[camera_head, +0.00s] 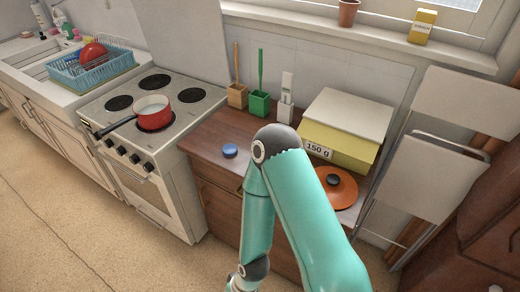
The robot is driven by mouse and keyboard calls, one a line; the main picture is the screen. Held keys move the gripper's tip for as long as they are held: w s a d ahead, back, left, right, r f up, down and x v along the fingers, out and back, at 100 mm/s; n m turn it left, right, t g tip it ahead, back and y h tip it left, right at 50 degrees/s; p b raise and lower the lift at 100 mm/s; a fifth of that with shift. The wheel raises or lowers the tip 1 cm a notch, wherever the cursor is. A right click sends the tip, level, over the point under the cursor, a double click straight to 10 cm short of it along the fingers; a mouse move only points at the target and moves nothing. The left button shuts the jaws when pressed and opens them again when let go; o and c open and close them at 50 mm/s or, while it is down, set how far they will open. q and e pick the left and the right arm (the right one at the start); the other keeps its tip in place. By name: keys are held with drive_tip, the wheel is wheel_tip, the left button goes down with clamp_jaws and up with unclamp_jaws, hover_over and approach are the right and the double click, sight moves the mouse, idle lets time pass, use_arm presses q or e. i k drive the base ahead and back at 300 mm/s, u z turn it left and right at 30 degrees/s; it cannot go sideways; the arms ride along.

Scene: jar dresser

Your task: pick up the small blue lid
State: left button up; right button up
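A small round blue lid (230,151) lies flat on the brown dresser top (205,140), near its front edge and left of my bent teal arm. The lid is fully visible and nothing touches it. My arm rises from the bottom of the view, bends over the dresser and runs down in front of it. The arm's wrist reaches the bottom edge of the picture, and its gripper is out of sight. No other arm or gripper shows.
A yellow box (338,145) labelled 150 g and an orange lid with a dark knob (334,182) sit right of the blue lid. Utensil holders (259,103) stand behind. A stove with a red pan (154,112) is on the left. Folded chairs (430,175) stand right.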

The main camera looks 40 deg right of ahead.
sight(230, 151)
drive_tip(key=z, duration=0.4)
drive_tip(key=i, duration=1)
drive_tip(key=u, duration=0.05)
